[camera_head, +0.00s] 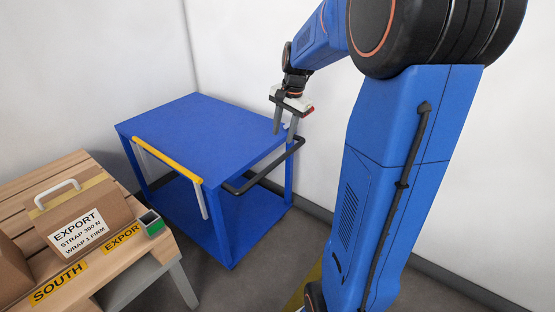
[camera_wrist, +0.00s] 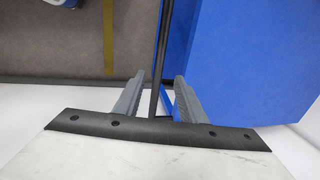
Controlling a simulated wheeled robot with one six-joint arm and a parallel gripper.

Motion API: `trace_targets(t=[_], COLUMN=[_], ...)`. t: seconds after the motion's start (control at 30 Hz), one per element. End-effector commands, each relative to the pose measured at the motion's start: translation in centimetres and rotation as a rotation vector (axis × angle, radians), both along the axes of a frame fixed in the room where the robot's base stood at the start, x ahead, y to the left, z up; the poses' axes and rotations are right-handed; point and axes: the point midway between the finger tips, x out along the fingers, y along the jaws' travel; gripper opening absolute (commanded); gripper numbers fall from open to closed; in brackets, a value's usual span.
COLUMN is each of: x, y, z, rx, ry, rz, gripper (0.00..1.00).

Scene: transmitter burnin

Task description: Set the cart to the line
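The blue cart (camera_head: 195,135) stands by the wall, with a flat top, a lower shelf and a yellow bar (camera_head: 167,160) on its left end. A black handle (camera_head: 270,164) sticks out from its right end. My gripper (camera_head: 284,133) points down at the far end of that handle. In the wrist view its fingers (camera_wrist: 159,100) are apart, and the black handle (camera_wrist: 162,50) runs between them with gaps showing. The blue cart top (camera_wrist: 240,60) lies to the right there. A yellow floor line (camera_head: 310,283) shows partly behind my arm; it also shows in the wrist view (camera_wrist: 109,35).
A wooden slatted table (camera_head: 65,170) at left bears a cardboard carton (camera_head: 85,212) with a white handle and a small green-and-dark box (camera_head: 151,224). White walls (camera_head: 110,50) close off the back. Grey floor (camera_head: 235,285) is open in front of the cart.

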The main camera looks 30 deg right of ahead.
Motion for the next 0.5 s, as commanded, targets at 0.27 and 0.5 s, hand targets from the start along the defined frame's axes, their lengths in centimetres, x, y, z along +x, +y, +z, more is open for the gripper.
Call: trace_targets(t=[0.27,0.5], x=[0.8,1.6], y=[0.4,0.7], z=[-5.0,-9.1], rx=[0.002,0.0], ry=[0.004,0.003], rz=[0.002,0.002], gripper=[0.37,0.37])
